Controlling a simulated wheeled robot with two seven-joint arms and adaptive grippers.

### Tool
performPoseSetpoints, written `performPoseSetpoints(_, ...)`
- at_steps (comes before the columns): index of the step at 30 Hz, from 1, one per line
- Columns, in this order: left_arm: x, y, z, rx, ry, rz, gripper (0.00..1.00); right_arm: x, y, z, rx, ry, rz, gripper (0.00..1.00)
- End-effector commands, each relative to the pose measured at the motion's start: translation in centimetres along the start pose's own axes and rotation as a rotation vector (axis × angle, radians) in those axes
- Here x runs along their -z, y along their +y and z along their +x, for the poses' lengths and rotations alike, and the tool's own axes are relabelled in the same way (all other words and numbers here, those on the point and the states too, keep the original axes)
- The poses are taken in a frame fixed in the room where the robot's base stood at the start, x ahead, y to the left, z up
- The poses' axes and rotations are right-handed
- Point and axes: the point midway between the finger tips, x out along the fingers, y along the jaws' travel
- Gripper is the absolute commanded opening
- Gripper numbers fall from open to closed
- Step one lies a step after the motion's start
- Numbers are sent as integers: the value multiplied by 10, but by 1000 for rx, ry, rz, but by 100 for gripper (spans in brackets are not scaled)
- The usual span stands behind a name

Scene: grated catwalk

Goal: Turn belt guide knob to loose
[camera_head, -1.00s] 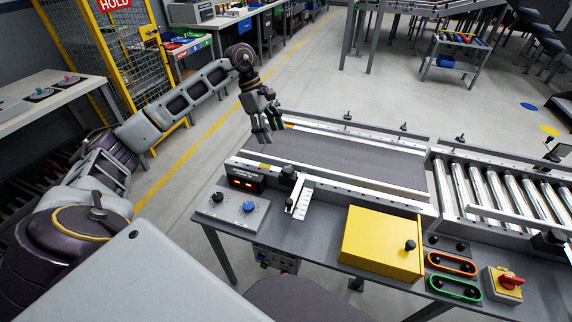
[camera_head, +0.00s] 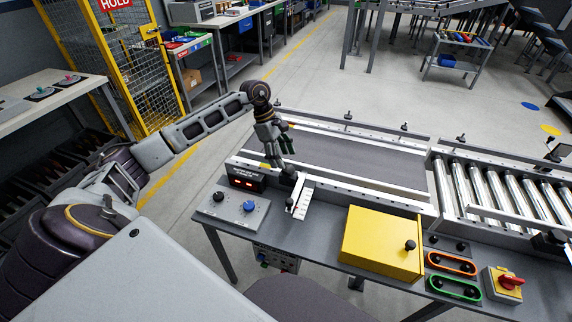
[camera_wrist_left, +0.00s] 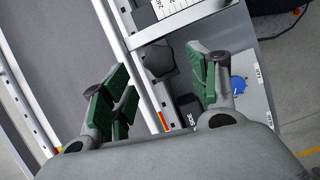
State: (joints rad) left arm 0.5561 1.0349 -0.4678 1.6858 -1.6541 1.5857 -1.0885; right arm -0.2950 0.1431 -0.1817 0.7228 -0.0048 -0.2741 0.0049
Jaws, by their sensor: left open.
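The belt guide knob, a black faceted knob (camera_head: 289,174), sits on the conveyor's near rail beside a white scale plate (camera_head: 301,201). In the left wrist view the black knob (camera_wrist_left: 158,60) shows beyond the gap between my fingers, near the white scale (camera_wrist_left: 180,12). My left gripper (camera_head: 277,163) is open, pointing down just above and beside the knob. In the left wrist view the green-padded fingers of my left gripper (camera_wrist_left: 162,84) are spread with nothing between them. Contact with the knob cannot be told.
A control box (camera_head: 230,212) with a black knob and a blue knob (camera_head: 250,206) stands near the display (camera_head: 245,179). A yellow box (camera_head: 380,243) is farther right. The grey belt (camera_head: 350,160) is bare, with roller conveyor (camera_head: 495,185) to its right.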

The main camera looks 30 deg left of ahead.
Motion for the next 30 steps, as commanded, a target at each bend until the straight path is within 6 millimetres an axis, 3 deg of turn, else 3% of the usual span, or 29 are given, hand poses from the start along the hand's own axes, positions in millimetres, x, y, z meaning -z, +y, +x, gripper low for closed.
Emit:
performPoseSetpoints(9, 0, 0, 34, 1, -1, 0, 60, 2, 1, -1, -1, 4, 0, 40)
performPoseSetpoints(22, 0, 0, 40, 0, 0, 0, 60, 8, 6, -1, -6, 10, -1, 40)
performPoseSetpoints(30, 0, 0, 40, 0, 0, 0, 28, 5, 7, -1, -7, 7, -2, 40)
